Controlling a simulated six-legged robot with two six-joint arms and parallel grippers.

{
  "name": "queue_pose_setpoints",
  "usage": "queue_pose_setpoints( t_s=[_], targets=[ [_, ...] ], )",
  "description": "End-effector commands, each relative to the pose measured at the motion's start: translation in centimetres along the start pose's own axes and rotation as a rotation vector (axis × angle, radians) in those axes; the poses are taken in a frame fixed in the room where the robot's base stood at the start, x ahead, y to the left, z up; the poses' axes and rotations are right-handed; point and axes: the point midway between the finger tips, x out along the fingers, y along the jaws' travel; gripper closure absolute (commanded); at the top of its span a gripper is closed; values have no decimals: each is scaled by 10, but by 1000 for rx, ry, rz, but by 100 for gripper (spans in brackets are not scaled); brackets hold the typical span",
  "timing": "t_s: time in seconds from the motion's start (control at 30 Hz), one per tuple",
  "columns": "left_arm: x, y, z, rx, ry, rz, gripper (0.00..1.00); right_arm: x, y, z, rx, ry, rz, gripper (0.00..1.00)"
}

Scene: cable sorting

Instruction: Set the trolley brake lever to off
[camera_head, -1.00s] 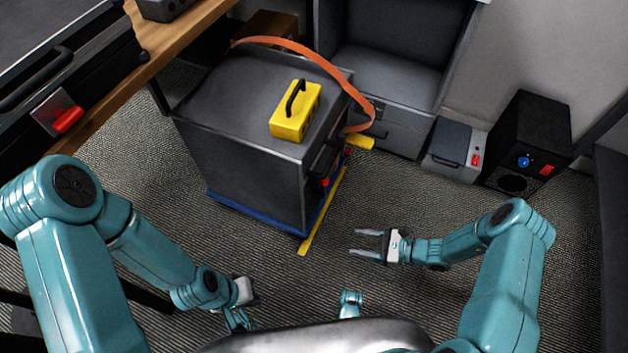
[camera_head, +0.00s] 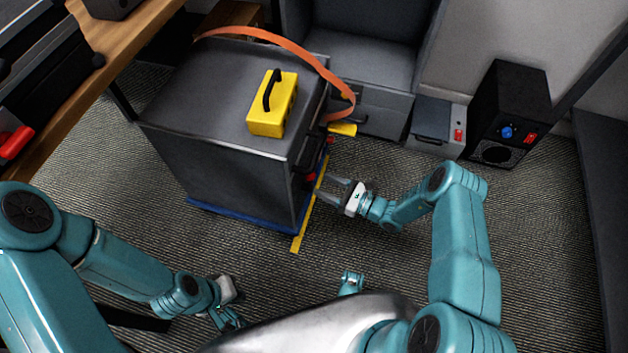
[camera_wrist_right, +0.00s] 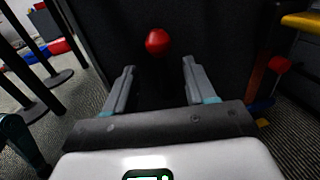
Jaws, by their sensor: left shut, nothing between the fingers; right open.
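The grey trolley (camera_head: 215,168) stands on a blue base in the middle of the head view. A red knob (camera_head: 310,177), which looks like the brake lever's end, sits low on its right side. In the right wrist view a red ball-shaped knob (camera_wrist_right: 157,41) shows against the dark panel, ahead of the fingertips and between their lines. My right gripper (camera_head: 332,189) is open and empty, apart from the knob; its fingers also show in the right wrist view (camera_wrist_right: 158,68). My left gripper (camera_head: 228,319) is shut and empty, low near my body. The lever's shaft is not clear.
A yellow box (camera_head: 273,118) with a black handle and an orange strap (camera_head: 300,54) lie on the trolley. A yellow strip (camera_head: 307,222) runs along its base. Another red knob (camera_wrist_right: 280,64) shows right.

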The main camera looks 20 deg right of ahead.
Motion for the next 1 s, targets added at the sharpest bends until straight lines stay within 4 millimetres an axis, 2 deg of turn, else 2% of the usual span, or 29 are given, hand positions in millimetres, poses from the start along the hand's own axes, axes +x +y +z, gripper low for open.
queue_pose_setpoints(
  t_s=[0.03, 0.2, 0.4, 0.6, 0.67, 0.7, 0.77, 0.8, 1.0],
  targets=[
    [4, -2, -1, -2, 2, 0, 100, 12, 0, -2, -2, -1, 4, 45],
    [7, -4, -2, -6, 5, -1, 100, 38, -1, -1, -2, 0, 3, 45],
    [8, -5, -3, -7, 7, -1, 100, 49, -2, 0, 0, 0, 2, 45],
    [8, -4, -3, -7, 7, -1, 100, 49, -2, 0, 0, 0, 1, 45],
    [8, -4, -3, -7, 7, -1, 100, 48, -2, 0, 0, 0, 1, 61],
    [8, -4, -3, -7, 7, -1, 100, 48, -2, 0, 0, 0, 1, 74],
    [8, -4, -3, -7, 7, -1, 100, 48, -2, 0, 0, 0, 2, 94],
    [8, -4, -3, -7, 7, -1, 100, 48, -2, 0, 0, 0, 2, 100],
    [8, -4, -3, -7, 7, -1, 100, 48, -2, 1, -1, -1, 2, 100]
  ],
)
